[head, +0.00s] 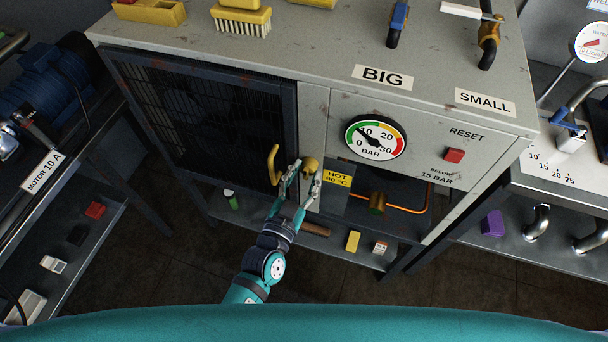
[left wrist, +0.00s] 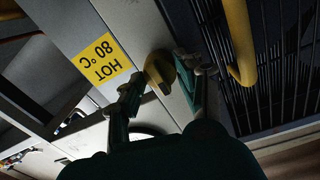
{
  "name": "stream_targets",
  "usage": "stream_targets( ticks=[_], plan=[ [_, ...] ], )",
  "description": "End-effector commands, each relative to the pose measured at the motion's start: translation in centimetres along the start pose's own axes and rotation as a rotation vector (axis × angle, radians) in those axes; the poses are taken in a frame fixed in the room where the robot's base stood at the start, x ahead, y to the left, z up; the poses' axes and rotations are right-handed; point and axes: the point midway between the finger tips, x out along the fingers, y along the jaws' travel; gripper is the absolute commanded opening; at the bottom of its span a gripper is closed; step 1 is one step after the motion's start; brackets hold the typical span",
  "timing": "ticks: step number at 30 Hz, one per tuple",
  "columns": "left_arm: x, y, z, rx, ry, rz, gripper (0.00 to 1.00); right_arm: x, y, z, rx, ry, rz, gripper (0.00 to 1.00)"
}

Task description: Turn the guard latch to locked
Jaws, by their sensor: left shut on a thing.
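The guard latch (head: 310,164) is a yellow knob on the grey front panel, beside the dark mesh guard (head: 200,110). It also shows in the left wrist view (left wrist: 158,70). My left gripper (head: 301,176) is at the latch, with one finger on each side of it. In the left wrist view the fingers (left wrist: 160,72) are shut on the knob. They hide part of it, and I cannot tell from its shape which way the latch is set. A yellow curved handle (head: 273,164) is fixed to the guard just left of the latch. My right gripper is not in view.
A yellow "HOT 80 °C" label (head: 337,178) is right of the latch, near an opening with an orange pipe (head: 408,209). A pressure gauge (head: 376,138) and a red reset button (head: 454,155) are further right. Small blocks lie on the shelf below.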

Motion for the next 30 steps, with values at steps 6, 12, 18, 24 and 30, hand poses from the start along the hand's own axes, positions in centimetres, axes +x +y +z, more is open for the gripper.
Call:
stream_targets(
  ticks=[6, 12, 18, 24, 30],
  plan=[
    [-0.01, -0.03, -0.02, -0.026, 0.001, -0.001, 0.03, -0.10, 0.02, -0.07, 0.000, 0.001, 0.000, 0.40],
    [0.00, -0.02, -0.03, -0.118, 0.005, -0.001, 0.03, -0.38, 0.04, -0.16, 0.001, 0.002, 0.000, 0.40],
    [-0.02, -0.02, -0.02, -0.278, 0.013, -0.002, 0.03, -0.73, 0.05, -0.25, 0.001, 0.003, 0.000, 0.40],
    [-0.02, -0.01, 0.07, -0.468, 0.021, -0.004, 0.03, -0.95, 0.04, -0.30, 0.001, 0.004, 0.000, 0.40],
    [0.01, -0.05, 0.09, -0.660, 0.032, -0.007, 0.03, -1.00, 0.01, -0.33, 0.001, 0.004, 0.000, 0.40]
  ],
)
